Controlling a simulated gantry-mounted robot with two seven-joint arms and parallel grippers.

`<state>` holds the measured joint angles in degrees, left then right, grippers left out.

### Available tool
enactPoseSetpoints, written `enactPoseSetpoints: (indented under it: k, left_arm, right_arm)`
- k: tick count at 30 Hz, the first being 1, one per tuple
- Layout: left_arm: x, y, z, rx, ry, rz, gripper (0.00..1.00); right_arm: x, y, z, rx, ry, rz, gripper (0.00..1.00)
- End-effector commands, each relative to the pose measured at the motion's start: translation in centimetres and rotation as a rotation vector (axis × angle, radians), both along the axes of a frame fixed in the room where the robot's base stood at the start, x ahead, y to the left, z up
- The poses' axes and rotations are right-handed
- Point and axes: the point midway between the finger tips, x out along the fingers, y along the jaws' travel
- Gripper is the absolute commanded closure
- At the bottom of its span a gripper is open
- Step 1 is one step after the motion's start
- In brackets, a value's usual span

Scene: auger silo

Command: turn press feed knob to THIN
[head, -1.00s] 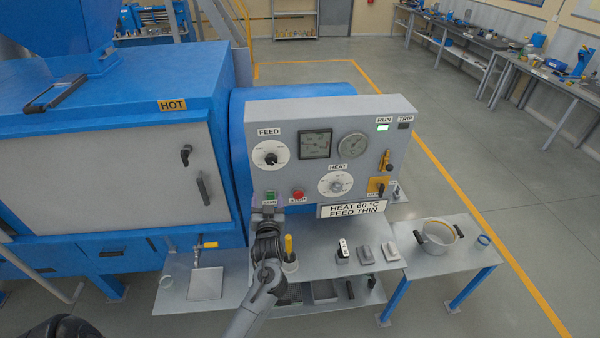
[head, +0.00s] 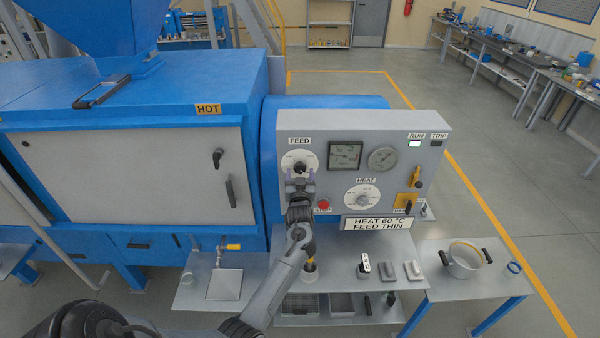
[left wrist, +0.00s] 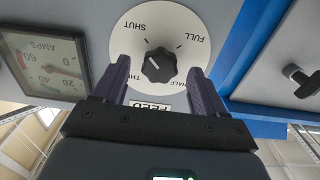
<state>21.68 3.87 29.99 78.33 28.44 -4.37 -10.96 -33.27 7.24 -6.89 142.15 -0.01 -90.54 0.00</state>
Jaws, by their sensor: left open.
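The feed knob (head: 299,167) is black on a round white dial under the FEED label, at the panel's upper left. In the left wrist view the feed knob (left wrist: 159,66) shows close up, with the picture upside down. Its white mark points up and left in that view, roughly towards SHUT. THIN is partly covered by one finger and HALF is beside the other. My left gripper (head: 300,184) is open in front of the dial; its fingers appear either side of the knob, with visible gaps. My right gripper is not in view.
The grey panel (head: 430,150) also carries two gauges, a HEAT dial (head: 362,198), a red stop button (head: 323,205) and a yellow switch plate (head: 406,202). A sign (head: 377,224) reads HEAT 60 °C, FEED THIN.

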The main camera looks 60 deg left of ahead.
Motion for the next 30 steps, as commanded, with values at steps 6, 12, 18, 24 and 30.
enactPoseSetpoints:
  k: [6,12,18,24,30]
  left_arm:
    - [0.54,0.95,-0.03,-0.001,0.0,0.0,0.29]
    - [0.6,1.02,-0.02,-0.001,0.0,0.0,0.29]
    - [0.6,0.99,-0.02,-0.001,0.0,0.0,0.45]
    - [0.59,0.99,-0.03,-0.001,0.0,0.0,0.76]
    - [0.6,0.97,-0.06,-0.004,-0.005,0.0,0.85]
  right_arm:
    - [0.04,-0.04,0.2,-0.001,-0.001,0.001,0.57]
    - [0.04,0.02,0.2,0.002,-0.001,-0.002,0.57]
    - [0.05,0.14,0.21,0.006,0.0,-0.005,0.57]
    - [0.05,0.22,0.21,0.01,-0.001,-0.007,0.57]
    - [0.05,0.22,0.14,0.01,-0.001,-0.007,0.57]
